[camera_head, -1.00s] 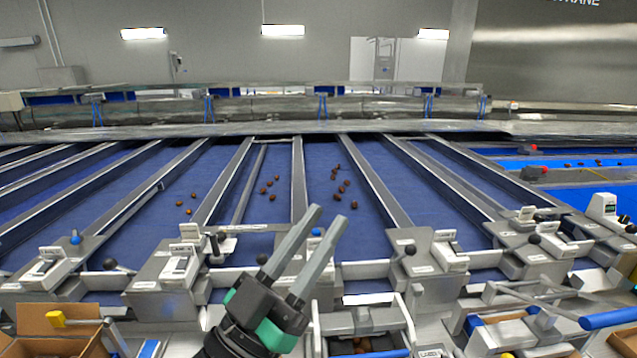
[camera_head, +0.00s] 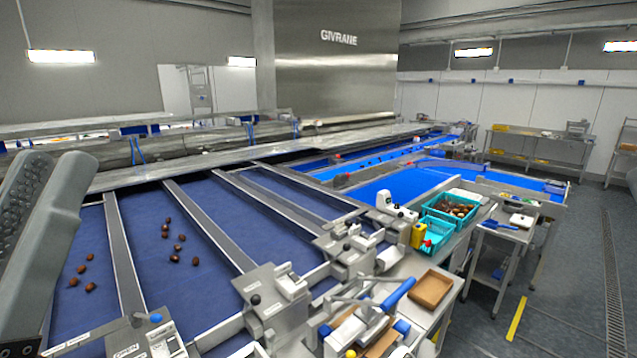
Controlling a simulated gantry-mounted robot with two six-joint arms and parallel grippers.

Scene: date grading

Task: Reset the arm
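My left gripper (camera_head: 50,168) shows large and close at the left edge. Its two long grey fingers point up, and they look apart with nothing held between them. The rest of that arm is outside the picture. My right gripper is not in view.
Blue sorting lanes (camera_head: 205,205) with metal dividers lie beyond and right of the gripper, carrying several brown dates (camera_head: 168,222). Clamp-like metal fittings (camera_head: 275,290) line their near ends. A teal crate (camera_head: 452,226) of dates and a brown tray (camera_head: 430,288) stand right. Open floor lies far right.

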